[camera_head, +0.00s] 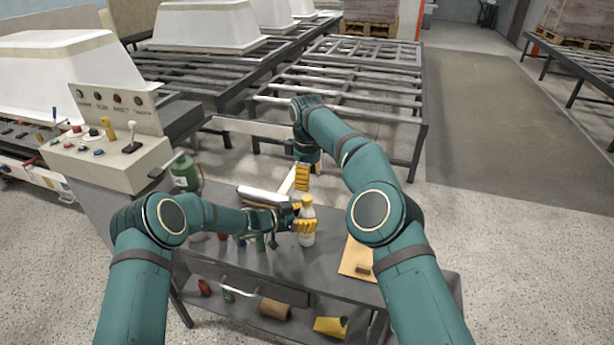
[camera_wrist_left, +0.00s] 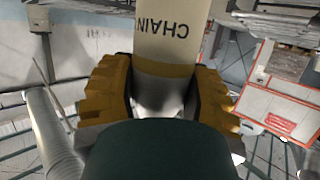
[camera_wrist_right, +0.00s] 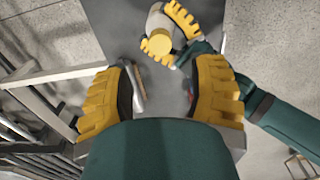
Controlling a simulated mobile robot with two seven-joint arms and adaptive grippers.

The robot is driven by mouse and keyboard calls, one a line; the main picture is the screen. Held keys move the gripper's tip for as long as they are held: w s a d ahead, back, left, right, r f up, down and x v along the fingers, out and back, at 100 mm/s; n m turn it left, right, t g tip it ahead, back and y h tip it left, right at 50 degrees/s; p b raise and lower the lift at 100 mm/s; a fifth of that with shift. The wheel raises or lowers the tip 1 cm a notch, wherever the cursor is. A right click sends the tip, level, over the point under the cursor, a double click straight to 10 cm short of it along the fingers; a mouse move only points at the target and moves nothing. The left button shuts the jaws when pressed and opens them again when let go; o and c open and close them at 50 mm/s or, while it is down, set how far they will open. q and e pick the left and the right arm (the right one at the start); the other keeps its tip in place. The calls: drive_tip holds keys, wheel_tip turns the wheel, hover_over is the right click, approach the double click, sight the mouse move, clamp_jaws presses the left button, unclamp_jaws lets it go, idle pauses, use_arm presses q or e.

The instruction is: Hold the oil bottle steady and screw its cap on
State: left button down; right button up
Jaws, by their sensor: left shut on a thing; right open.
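The oil bottle (camera_head: 307,238) is pale with a yellow band, and stands upright over the grey cart top. Its yellow cap (camera_head: 307,200) sits at the top of the bottle; I cannot tell how tight it is. In the right wrist view the cap (camera_wrist_right: 157,43) shows as a round disc from above. My left gripper (camera_head: 302,217) is shut around the bottle. In the left wrist view the bottle (camera_wrist_left: 172,40), with lettering, lies between the yellow fingers. My right gripper (camera_head: 301,178) is open and empty, above and behind the bottle, apart from the cap.
A tan board (camera_head: 357,258) with a small brown block lies on the cart top (camera_head: 325,262) to the right. A green canister (camera_head: 185,172) stands at the cart's left. A brown roll (camera_head: 275,308) and yellow cloth (camera_head: 331,326) lie on the lower shelf. Metal racks (camera_head: 340,90) stand behind.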

sight(307, 198)
drive_tip(key=shift+f, duration=3.9)
clamp_jaws()
drive_tip(key=m, duration=0.8)
unclamp_jaws()
